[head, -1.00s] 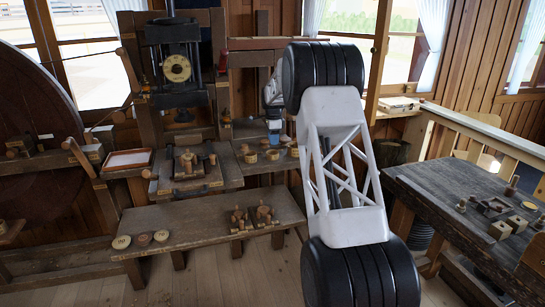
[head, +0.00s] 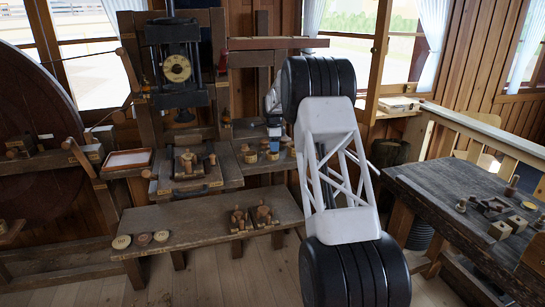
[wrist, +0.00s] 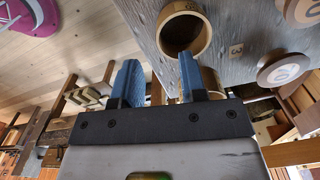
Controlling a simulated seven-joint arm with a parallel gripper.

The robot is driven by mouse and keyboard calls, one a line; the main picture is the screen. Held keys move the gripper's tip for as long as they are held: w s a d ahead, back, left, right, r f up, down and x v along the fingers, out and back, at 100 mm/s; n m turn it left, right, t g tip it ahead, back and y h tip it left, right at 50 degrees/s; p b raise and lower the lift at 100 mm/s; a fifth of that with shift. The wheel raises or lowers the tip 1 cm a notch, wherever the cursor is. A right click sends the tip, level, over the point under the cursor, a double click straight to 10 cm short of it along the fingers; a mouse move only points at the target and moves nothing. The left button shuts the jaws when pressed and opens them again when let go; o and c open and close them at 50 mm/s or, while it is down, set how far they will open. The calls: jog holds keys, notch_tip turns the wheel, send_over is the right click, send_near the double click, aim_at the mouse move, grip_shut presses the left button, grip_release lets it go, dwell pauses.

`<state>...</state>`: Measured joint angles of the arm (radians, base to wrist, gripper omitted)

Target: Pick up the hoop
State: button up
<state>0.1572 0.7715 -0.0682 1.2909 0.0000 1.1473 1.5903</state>
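A round wooden hoop (wrist: 205,40) with a dark open middle lies on a grey wooden surface at the top centre of the wrist view. My gripper (wrist: 158,62) has two blue fingers spread apart with nothing between them. The hoop is beyond the fingertips and toward the right finger, apart from them as far as I can see. In the head view my gripper (head: 274,130) is small and partly hidden by my arm, above the back bench among small wooden pieces. I cannot tell there which piece is the hoop.
Numbered wooden discs (wrist: 284,70) are at the right of the wrist view. Another round wooden piece (wrist: 211,80) is partly hidden behind the right finger. A press (head: 177,68) stands left of my arm. A low bench (head: 190,226) holds discs and small fixtures.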

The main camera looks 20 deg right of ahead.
aim_at(273, 160)
jog(key=shift+f, duration=0.25)
jog(key=shift+w+a+f, duration=0.1)
jog(key=shift+f, duration=2.45)
grip_shut()
